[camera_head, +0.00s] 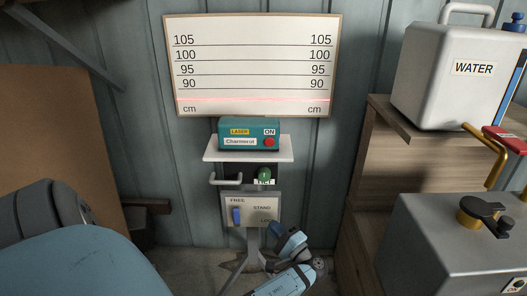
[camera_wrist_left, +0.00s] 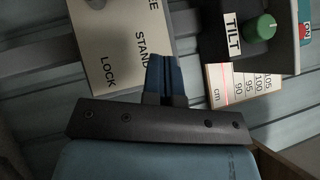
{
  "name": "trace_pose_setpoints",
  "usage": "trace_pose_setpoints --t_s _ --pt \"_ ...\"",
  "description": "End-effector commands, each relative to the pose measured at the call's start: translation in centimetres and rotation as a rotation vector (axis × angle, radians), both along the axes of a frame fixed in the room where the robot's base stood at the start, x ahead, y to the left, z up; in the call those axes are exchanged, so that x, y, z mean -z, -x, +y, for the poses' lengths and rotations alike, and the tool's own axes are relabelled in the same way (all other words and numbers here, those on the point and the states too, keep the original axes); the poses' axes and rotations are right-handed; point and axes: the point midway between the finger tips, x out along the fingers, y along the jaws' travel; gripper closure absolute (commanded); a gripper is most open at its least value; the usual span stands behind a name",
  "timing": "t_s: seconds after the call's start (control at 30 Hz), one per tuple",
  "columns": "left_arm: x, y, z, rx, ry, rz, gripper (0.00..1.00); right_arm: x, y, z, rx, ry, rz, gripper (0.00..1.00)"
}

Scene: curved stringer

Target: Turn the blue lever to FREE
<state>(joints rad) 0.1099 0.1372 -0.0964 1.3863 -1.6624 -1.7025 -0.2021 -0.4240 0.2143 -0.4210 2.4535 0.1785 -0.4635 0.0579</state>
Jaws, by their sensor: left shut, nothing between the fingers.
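The blue lever (camera_head: 236,215) stands upright on the left part of the pale panel (camera_head: 262,203), just under the word FREE. STAND and LOCK are printed farther right. My left gripper (camera_head: 278,232) is low at the panel's right corner, near LOCK, apart from the lever. In the left wrist view its dark blue fingers (camera_wrist_left: 165,76) are shut and empty, beside the panel (camera_wrist_left: 118,45). There, a small dark piece at the top edge may be the lever; most of it is out of frame. My right gripper is not in view.
Above the panel are a green knob (camera_head: 264,175) marked TILT, a grey handle (camera_head: 226,181) and a shelf (camera_head: 215,155) with a teal laser box (camera_head: 248,128). A scale board (camera_head: 252,65) hangs behind. At right are a WATER container (camera_head: 440,90) and a grey box (camera_head: 430,240).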

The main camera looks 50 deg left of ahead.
Motion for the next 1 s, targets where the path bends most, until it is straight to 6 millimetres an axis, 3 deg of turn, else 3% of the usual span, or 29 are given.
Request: trace_pose_setpoints --t_s 0.1,0.23,0.87,1.0 --pt "-0.1 -0.2 -1.7 0.001 0.002 0.000 1.00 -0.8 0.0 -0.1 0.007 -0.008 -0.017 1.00" --pt "-0.1 -0.2 -2.6 0.000 0.000 0.000 1.00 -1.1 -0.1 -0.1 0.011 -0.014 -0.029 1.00" --pt "0.0 -0.2 -2.8 0.001 0.000 -0.001 1.00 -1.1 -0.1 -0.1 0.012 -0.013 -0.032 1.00" --pt "-1.9 -0.2 -2.8 0.000 0.000 -0.001 1.00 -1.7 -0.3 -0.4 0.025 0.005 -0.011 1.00"
